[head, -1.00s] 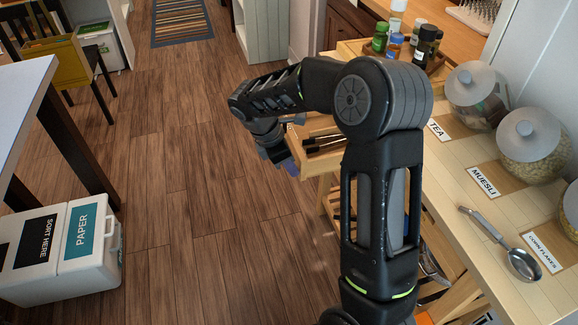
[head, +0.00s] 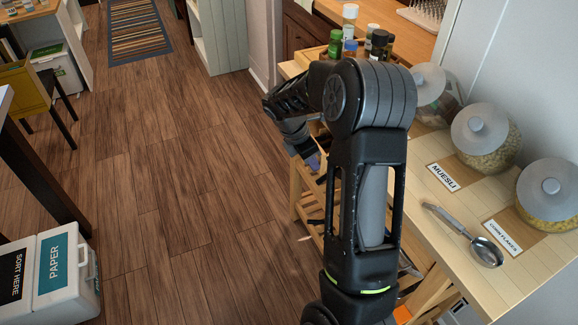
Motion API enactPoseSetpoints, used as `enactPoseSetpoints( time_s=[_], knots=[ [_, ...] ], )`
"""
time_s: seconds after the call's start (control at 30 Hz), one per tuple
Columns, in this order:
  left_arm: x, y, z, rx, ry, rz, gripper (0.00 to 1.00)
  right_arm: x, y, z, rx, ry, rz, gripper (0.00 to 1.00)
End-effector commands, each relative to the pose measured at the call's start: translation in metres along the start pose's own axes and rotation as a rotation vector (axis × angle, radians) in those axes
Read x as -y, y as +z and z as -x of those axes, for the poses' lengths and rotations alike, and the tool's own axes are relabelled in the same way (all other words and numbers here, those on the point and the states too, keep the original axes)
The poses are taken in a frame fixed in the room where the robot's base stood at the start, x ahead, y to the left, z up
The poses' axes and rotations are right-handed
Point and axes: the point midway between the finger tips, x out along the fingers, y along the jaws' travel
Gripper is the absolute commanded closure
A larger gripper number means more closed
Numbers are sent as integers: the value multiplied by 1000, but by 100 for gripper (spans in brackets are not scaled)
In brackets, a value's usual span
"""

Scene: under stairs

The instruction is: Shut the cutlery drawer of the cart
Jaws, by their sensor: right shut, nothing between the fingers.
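The wooden cart (head: 420,238) stands on the right, with jars and a ladle on its top. My right gripper (head: 313,161) is shut and empty, low at the cart's left side, by the drawer's place. My right arm covers much of that side. The cutlery drawer no longer shows sticking out with its cutlery in view; its front is mostly hidden behind my arm, so I cannot tell whether it is fully flush. My left gripper is not in view.
A white recycling bin (head: 80,292) is at the lower left. The wooden floor (head: 180,190) between is clear.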

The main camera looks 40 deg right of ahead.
Motion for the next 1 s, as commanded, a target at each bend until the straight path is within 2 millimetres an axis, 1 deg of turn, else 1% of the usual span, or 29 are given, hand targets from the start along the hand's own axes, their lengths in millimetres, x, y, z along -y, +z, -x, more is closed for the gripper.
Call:
enactPoseSetpoints(
  time_s=[0.03,0.1,0.2,0.33,0.57,0.87,1.0],
  knots=[
    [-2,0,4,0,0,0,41,0,13,-3,2,-2,-4,100],
    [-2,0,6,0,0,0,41,1,25,-8,2,-3,-4,100],
    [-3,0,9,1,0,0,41,0,38,-14,1,-1,-4,100],
    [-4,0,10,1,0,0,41,0,49,-19,1,-2,-1,100],
    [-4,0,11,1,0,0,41,0,53,-22,0,1,0,100],
    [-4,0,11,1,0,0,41,0,52,-21,0,1,0,100],
    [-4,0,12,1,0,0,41,-2,48,-19,-1,0,1,100]
  ],
)
